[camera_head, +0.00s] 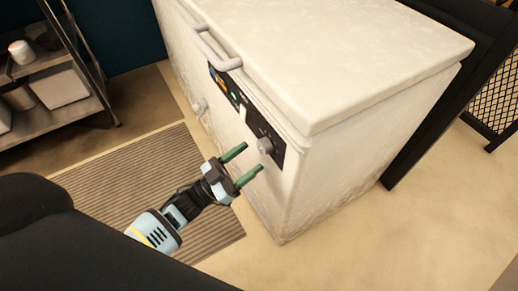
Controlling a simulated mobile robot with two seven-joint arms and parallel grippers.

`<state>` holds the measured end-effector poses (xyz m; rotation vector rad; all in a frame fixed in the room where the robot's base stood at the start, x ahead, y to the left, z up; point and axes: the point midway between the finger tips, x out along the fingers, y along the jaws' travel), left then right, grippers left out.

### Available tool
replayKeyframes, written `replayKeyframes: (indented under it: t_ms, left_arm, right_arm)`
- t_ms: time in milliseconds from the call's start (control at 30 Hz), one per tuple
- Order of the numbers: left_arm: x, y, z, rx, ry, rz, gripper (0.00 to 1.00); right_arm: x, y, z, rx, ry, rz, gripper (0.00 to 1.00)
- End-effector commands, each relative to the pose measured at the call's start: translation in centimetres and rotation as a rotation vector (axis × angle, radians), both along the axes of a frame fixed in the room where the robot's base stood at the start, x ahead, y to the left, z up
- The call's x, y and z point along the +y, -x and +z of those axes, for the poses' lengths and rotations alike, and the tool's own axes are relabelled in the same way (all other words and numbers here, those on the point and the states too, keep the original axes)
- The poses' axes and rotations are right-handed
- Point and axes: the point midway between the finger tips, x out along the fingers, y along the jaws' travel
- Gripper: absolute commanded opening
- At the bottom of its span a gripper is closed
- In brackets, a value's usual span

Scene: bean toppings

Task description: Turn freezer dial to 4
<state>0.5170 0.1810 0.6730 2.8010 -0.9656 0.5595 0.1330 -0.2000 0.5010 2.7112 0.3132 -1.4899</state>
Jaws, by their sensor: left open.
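A white chest freezer (330,80) with a closed lid stands in the middle of the head view. Its front has a dark control panel (252,119) with a small green light. The freezer dial (265,146) is a round grey knob at the right end of the panel. Its number markings are too small to read. My left gripper (248,162) has green fingers spread apart, pointing at the panel, with the dial just beyond and between the fingertips. I cannot tell whether they touch it. Nothing is held. My right gripper is not in view.
A handle (216,50) juts from the lid's front edge, and a small round knob (198,106) sits lower on the front. A striped mat (120,185) lies before the freezer. A metal shelf (50,80) stands at the left.

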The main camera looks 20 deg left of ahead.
Motion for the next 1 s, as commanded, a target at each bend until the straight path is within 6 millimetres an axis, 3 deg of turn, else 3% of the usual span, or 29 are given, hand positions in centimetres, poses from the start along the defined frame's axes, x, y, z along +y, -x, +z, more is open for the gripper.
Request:
replayKeyframes:
  t_ms: [300, 667, 1000]
  left_arm:
    - [-2.2, -2.8, 1.5, 0.001, 0.001, 0.001, 0.59]
    - [-2.4, -3.1, 1.6, 0.002, 0.001, 0.001, 0.59]
    - [-2.4, -3.1, 1.6, 0.002, 0.0, 0.001, 0.15]
  right_arm:
    - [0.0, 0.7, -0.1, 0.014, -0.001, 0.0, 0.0]
    - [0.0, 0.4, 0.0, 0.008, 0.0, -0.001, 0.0]
    - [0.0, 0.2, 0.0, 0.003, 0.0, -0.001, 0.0]
